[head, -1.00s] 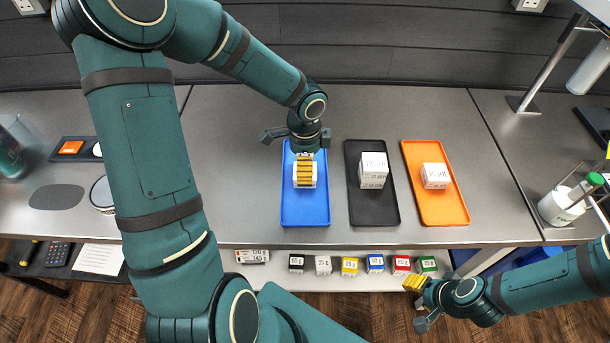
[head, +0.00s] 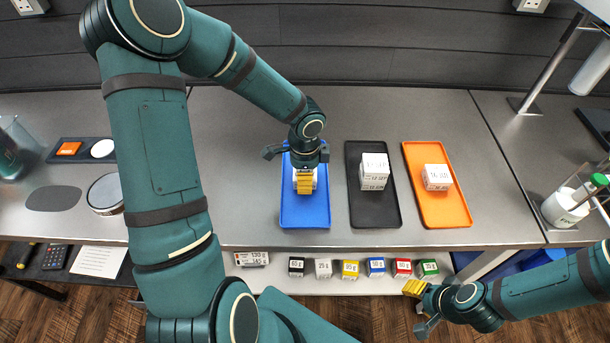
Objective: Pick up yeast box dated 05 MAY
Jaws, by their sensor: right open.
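White yeast boxes stand on three trays. On the blue tray (head: 305,213) a white box (head: 315,181) is mostly hidden by my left gripper (head: 305,187), whose yellow fingers are over it from above; I cannot tell whether they grip it. Stacked white boxes (head: 374,170) on the black tray (head: 375,211) have printed dates, one seeming to read 12 SEP. White boxes (head: 437,177) on the orange tray (head: 443,208) seem to read 16 JUN. I cannot read 05 MAY anywhere. My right gripper (head: 413,289) is open and empty, low at the counter's front.
A shelf below the counter edge holds several small coloured weight boxes (head: 350,268) and a white box (head: 252,258).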

